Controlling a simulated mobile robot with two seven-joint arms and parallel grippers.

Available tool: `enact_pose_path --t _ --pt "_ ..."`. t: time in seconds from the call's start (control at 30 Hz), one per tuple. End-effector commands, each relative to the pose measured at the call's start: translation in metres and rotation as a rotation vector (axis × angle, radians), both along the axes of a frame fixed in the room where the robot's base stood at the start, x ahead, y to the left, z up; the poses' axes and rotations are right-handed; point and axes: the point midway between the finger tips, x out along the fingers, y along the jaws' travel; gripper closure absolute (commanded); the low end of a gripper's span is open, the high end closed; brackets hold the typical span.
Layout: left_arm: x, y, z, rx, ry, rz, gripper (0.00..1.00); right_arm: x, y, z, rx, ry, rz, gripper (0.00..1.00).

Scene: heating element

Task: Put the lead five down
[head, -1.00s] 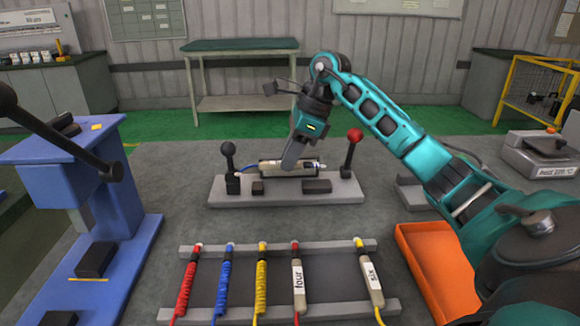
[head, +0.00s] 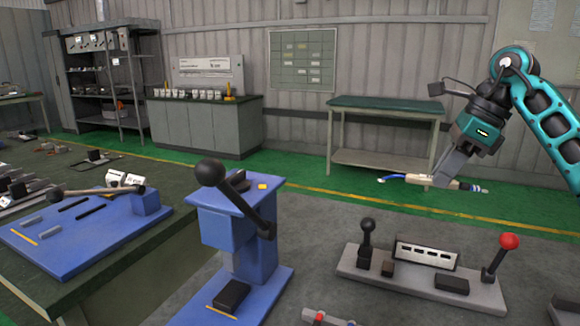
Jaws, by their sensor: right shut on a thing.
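My right gripper (head: 447,184) points down at the right of the head view, shut on a lead. The lead (head: 420,180) is a pale beige body with a blue wire at its left end and a darker, blue-banded tip at its right end. It hangs roughly level in the air above and behind the grey test fixture (head: 345,262). The gripper hides part of the lead, and no number can be read on it. My left gripper is out of view.
The fixture has a black-knobbed lever, a red-knobbed lever (head: 509,242) and a white slotted block (head: 427,255). A blue press (head: 240,230) with a black ball handle stands left of it. A green bench (head: 130,260) with a blue board is further left.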

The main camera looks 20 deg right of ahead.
Motion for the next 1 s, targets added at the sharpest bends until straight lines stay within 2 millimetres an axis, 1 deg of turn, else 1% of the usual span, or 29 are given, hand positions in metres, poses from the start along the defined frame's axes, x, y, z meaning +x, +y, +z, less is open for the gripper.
enact_pose_path --t 0.07,0.17,0.33,0.5,0.67,0.8,0.9,1.0 --pt "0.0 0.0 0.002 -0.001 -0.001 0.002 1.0 0.002 0.007 -0.003 0.0 0.002 0.051 1.0" --pt "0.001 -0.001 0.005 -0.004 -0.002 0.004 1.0 0.006 0.025 -0.011 0.001 0.003 0.182 1.0" --pt "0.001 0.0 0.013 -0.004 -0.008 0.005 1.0 0.011 0.07 -0.035 0.002 0.004 0.54 1.0" --pt "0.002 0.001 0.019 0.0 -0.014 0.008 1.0 0.008 0.115 -0.062 0.001 0.004 0.926 1.0" --pt "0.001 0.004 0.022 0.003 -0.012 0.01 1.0 -0.003 0.153 -0.088 0.0 0.005 1.291 1.0" --pt "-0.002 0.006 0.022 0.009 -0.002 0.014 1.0 -0.019 0.183 -0.111 0.002 0.005 1.62 1.0" --pt "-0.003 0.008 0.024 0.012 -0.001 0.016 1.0 -0.032 0.2 -0.128 0.0 0.005 1.838 1.0" --pt "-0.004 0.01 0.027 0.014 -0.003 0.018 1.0 -0.045 0.212 -0.141 0.0 0.004 2.015 1.0"
